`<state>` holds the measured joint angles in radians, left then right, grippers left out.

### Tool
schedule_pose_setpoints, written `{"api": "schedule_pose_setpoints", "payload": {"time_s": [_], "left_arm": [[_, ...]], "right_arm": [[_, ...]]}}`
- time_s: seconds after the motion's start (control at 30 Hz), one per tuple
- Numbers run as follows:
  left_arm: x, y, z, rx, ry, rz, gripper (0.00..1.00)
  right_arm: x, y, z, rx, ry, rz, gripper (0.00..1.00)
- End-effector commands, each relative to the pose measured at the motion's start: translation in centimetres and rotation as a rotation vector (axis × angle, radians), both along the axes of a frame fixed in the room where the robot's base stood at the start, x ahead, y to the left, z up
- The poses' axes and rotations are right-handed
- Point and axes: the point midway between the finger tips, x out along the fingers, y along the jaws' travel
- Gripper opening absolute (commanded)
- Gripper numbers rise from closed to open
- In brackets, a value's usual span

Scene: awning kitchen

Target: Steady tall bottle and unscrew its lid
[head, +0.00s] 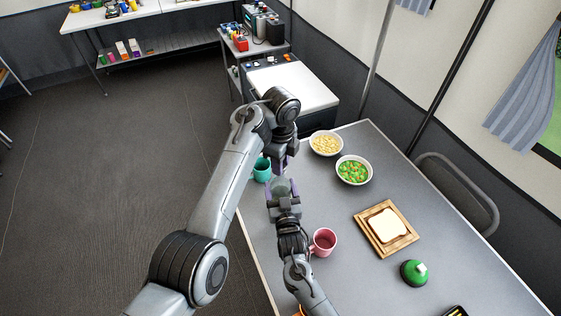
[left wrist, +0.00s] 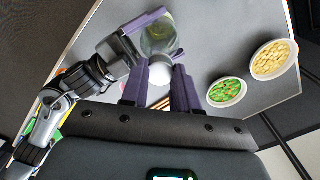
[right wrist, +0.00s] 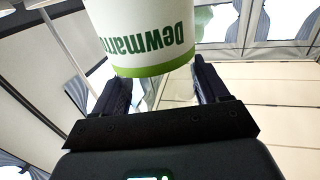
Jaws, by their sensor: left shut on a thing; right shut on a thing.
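The tall bottle (head: 282,186) is mostly hidden between my two grippers in the head view. My left gripper (head: 279,161) reaches in from above, its fingers shut on the lid. In the left wrist view the white lid (left wrist: 160,76) sits between the two purple fingers, with the greenish bottle body (left wrist: 160,36) beyond it. My right gripper (head: 283,193) is shut around the bottle's body. In the right wrist view, the bottle's white label (right wrist: 150,35) with green lettering and a green band fills the space between the fingers. The lid is still on the bottle.
A teal mug (head: 262,172) stands near the table's left edge, close to my left gripper. A pink mug (head: 323,241) stands beside my right arm. Two food bowls (head: 353,170), a bread board (head: 409,242) and a green round object (head: 413,273) stand to the right.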

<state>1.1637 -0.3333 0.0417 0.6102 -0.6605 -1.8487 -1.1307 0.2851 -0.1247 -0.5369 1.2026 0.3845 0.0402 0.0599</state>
Motion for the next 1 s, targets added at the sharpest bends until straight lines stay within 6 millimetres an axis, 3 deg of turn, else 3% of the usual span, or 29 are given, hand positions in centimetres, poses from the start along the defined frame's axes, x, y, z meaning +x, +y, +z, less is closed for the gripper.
{"api": "schedule_pose_setpoints", "payload": {"time_s": [0.2, 0.3, 0.43, 0.67, 0.7, 0.87, 1.0], "left_arm": [[0.01, 0.03, 0.04, -0.001, -0.002, 0.621, 0.0], [0.01, 0.04, 0.04, 0.0, -0.001, 0.816, 0.0], [0.01, 0.04, 0.07, -0.001, -0.001, 0.922, 0.0], [0.01, 0.03, 0.08, -0.001, -0.001, 0.925, 0.0], [0.01, 0.03, 0.08, -0.001, -0.001, 0.925, 0.31], [0.01, 0.03, 0.08, -0.001, -0.001, 0.923, 0.55], [0.0, 0.02, 0.07, -0.001, -0.001, 0.922, 0.55]], "right_arm": [[-0.02, 0.0, -0.03, 0.0, 0.0, 0.0, 0.0], [-0.03, -0.01, -0.03, 0.0, 0.0, 0.0, 0.0], [-0.03, -0.01, -0.03, 0.0, 0.0, 0.0, 0.0], [-0.02, -0.01, -0.04, 0.0, 0.0, 0.0, 0.0], [-0.02, -0.01, -0.04, 0.0, 0.0, 0.0, 0.0], [-0.02, -0.01, -0.03, 0.0, 0.0, 0.0, 0.0], [-0.02, -0.01, -0.04, 0.0, 0.0, 0.0, 0.0]]}}
